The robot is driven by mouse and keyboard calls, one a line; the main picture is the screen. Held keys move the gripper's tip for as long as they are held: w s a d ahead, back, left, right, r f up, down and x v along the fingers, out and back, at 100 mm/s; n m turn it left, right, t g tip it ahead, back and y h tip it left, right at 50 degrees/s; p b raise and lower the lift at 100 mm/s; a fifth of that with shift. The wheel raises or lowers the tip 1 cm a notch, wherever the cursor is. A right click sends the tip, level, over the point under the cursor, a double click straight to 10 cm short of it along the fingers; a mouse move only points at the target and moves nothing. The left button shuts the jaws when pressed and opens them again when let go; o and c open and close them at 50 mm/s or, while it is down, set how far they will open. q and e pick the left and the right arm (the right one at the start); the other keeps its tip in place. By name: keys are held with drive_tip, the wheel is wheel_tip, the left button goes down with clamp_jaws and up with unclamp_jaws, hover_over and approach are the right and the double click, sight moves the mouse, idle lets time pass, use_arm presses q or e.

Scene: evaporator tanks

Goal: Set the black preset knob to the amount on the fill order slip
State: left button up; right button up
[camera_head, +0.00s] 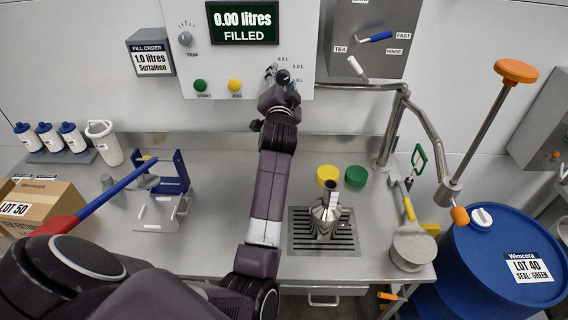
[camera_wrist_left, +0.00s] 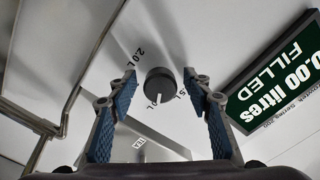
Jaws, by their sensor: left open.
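The fill order slip (camera_head: 152,60) on the wall box at upper left reads 1.0 litres Surtafeen. The black preset knob (camera_head: 283,76) is on the white panel under the display, with litre marks around it. In the left wrist view the knob (camera_wrist_left: 160,84) is between the fingertips of my left gripper (camera_wrist_left: 160,76), with gaps on both sides. A pale pointer line shows on the knob, but the mark it points to is unclear. My left gripper (camera_head: 276,82) is open at the panel and partly covers the dial in the head view.
The display (camera_head: 242,22) reads 0.00 litres filled. A green start button (camera_head: 200,86), a yellow jog button (camera_head: 235,86) and a grey trim knob (camera_head: 185,38) are left of the preset knob. A pipe (camera_head: 350,87) runs out to the right below the panel.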

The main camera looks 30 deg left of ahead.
use_arm(q)
drive_tip(key=m+p, duration=0.1)
drive_tip(key=m, duration=0.5)
drive_tip(key=shift+a+r, duration=0.1)
drive_tip(key=shift+r, duration=0.05)
drive_tip(key=m+p, duration=0.1)
drive_tip(key=m, duration=0.2)
drive_tip(key=shift+m, duration=0.4)
drive_tip(key=m, duration=0.9)
drive_tip(key=m+b, duration=0.1)
drive_tip(key=m, duration=0.4)
drive_tip(key=b+v, duration=0.2)
drive_tip(key=v, duration=0.6)
drive_tip(key=s+d+f+n+g+h, duration=0.1)
drive_tip(key=s+d+f+n+h, duration=0.1)
drive_tip(key=f, duration=0.6)
drive_tip(key=s+d+f+n+g+h, duration=0.2)
drive_tip(key=s+f+n, duration=0.3)
drive_tip(key=f, duration=0.4)
drive_tip(key=s+d+f+n+g+h, duration=0.1)
drive_tip(key=s+d+f+n+g, duration=0.1)
drive_tip(key=s+d+f+n, duration=0.2)
wheel_tip(320, 180, down, 5)
drive_tip(key=shift+s+d+r+n+h+b, duration=0.2)
drive_tip(key=shift+s+d+n+h+b, duration=0.15)
drive_tip(key=shift+n, duration=0.65)
